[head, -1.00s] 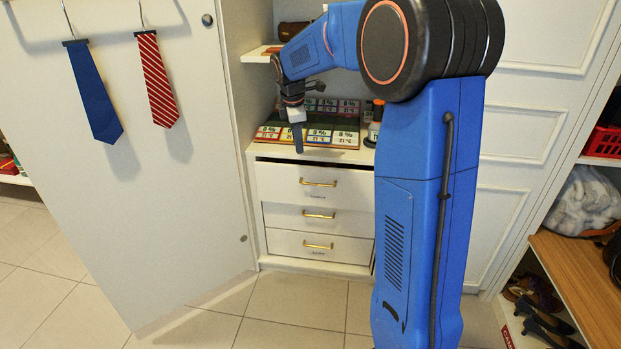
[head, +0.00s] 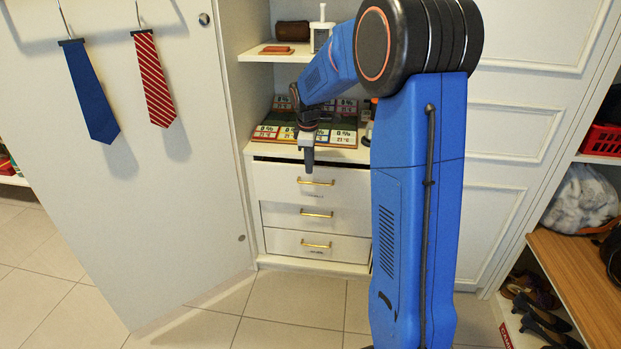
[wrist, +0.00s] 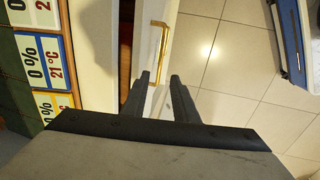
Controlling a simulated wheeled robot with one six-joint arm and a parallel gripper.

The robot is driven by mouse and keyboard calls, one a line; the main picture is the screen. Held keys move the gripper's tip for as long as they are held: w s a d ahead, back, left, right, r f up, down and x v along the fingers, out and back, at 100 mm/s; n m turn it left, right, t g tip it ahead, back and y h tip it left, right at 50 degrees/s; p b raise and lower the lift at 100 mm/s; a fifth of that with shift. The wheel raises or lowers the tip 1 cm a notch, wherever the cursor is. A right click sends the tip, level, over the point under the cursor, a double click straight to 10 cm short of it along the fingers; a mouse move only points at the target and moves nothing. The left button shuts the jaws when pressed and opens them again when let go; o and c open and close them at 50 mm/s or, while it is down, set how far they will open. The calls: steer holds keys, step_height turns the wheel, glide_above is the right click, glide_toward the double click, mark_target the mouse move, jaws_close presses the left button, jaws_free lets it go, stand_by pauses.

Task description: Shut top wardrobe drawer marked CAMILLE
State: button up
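The white wardrobe drawer unit has a top drawer (head: 335,190) with a brass handle (head: 316,182) and a small label too blurred to read. A dark gap runs above its front. In the wrist view the top drawer (wrist: 144,22) stands a little out, with a dark, reddish interior strip showing behind its front and the handle (wrist: 163,40) on the outer side. My gripper (head: 308,170) points down at the top drawer's front, near the handle. In the wrist view my gripper (wrist: 160,78) has its two fingers apart with nothing held between them. Contact with the drawer cannot be told.
Several price-like cards (head: 335,138) lie on the counter above the drawers. Two lower drawers (head: 290,217) look flush. An open wardrobe door (head: 190,215) with two ties stands at left. A shelf (head: 275,54) holds small items above. The tiled floor in front is clear.

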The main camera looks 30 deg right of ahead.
mark_target(310, 177)
steer(key=f, duration=0.5)
steer(key=w+d+f, duration=0.1)
steer(key=f, duration=0.1)
steer(key=shift+w+f, duration=0.1)
steer(key=shift+f, duration=0.05)
jaws_close()
stand_by(1.2)
